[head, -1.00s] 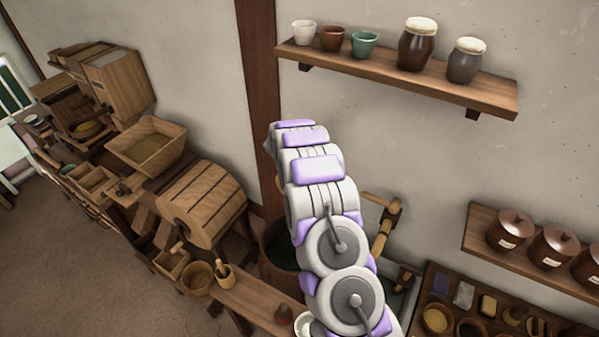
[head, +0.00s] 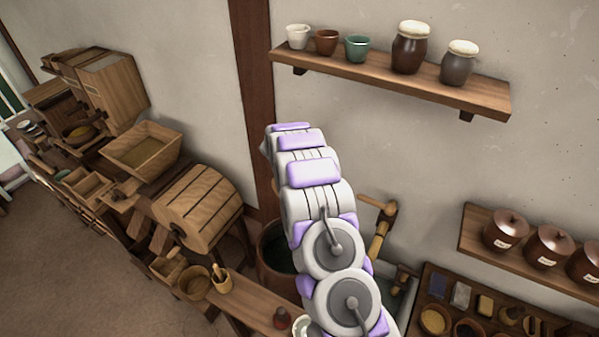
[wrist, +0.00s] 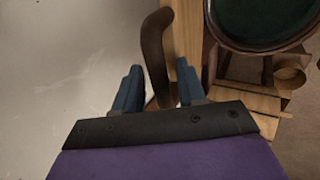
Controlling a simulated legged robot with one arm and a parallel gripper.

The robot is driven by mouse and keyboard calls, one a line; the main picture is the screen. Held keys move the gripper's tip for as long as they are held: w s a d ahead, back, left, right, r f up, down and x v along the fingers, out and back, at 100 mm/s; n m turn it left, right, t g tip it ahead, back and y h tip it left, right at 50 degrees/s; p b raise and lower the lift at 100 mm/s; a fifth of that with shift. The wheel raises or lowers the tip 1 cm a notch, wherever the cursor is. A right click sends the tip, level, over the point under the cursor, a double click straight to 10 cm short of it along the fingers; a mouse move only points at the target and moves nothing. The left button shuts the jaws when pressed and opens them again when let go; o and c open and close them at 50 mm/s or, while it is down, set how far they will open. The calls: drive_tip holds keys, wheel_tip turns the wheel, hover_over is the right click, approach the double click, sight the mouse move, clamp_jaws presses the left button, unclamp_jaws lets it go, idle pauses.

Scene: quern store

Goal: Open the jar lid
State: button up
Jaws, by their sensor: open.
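Three brown lidded jars stand on the lower right shelf: a left one (head: 504,232), a middle one (head: 548,246) and a right one (head: 586,262) cut by the picture edge. Their lids look shut. Two dark jars with pale covers, a larger one (head: 410,50) and a smaller one (head: 458,66), stand on the upper shelf. I cannot tell which jar is meant. My gripper (wrist: 160,88) is open in the wrist view, its blue fingers apart. A dark curved handle (wrist: 153,50) shows between and beyond them; contact is unclear. No jar shows in the wrist view. In the head view my arm hides the gripper.
The upper shelf (head: 400,87) also holds three cups. Below the lower shelf (head: 500,256) lies a tray of bowls and blocks (head: 460,273). A round tub with a dark green inside (wrist: 262,18) is at the wrist view's upper right. Wooden milling gear (head: 197,210) fills the left.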

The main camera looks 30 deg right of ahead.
drive_tip(key=b+v, duration=0.2)
drive_tip(key=v, duration=1.5)
drive_tip(key=shift+b, duration=0.4)
drive_tip(key=shift+a, duration=0.1)
drive_tip(key=shift+f, duration=0.1)
